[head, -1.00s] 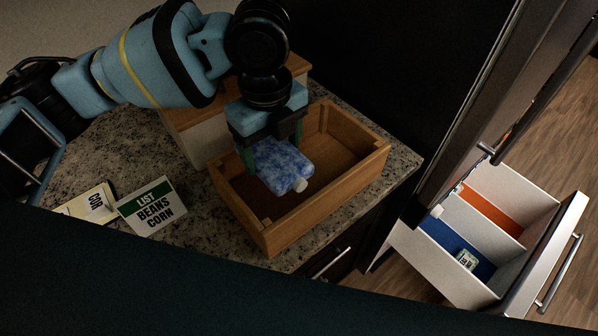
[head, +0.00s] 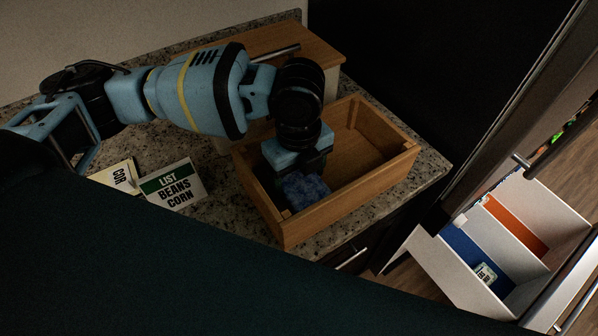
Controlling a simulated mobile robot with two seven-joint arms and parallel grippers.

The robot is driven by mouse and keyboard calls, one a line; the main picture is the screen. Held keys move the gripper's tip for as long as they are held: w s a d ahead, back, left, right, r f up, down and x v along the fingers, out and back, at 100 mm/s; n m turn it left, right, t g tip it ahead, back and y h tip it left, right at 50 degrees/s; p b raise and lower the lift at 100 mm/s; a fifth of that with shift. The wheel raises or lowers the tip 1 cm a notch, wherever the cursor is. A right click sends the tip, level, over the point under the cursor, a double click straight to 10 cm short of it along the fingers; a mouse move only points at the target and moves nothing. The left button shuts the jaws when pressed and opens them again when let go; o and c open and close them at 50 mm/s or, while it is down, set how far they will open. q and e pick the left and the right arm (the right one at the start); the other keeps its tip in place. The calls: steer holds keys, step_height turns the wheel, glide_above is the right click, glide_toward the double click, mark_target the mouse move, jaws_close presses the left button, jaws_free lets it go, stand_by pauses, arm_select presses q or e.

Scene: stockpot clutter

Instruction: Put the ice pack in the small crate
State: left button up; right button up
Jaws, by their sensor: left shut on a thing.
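The ice pack (head: 305,190) is a mottled blue and white pouch. It is down inside the small crate (head: 346,203), an open wooden box on the granite counter, near its left end. My left gripper (head: 297,172) reaches into the crate from above and is shut on the ice pack. The gripper's fingers and part of the pack are hidden by the wrist. I cannot tell whether the pack touches the crate floor. My right gripper is not in view.
A card reading "LIST BEANS CORN" (head: 173,186) and another card (head: 118,176) stand left of the crate. A larger wooden-topped box (head: 318,42) is behind it. At right, an open white drawer (head: 442,272) has orange and blue compartments.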

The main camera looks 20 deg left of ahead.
mark_target(299, 179)
arm_select(q)
steer(key=shift+f, duration=0.25)
steer(key=o, duration=1.2)
steer(key=shift+c, duration=0.2)
steer(key=shift+r, duration=0.1)
step_height(299, 179, up, 12)
steer(key=p, duration=0.1)
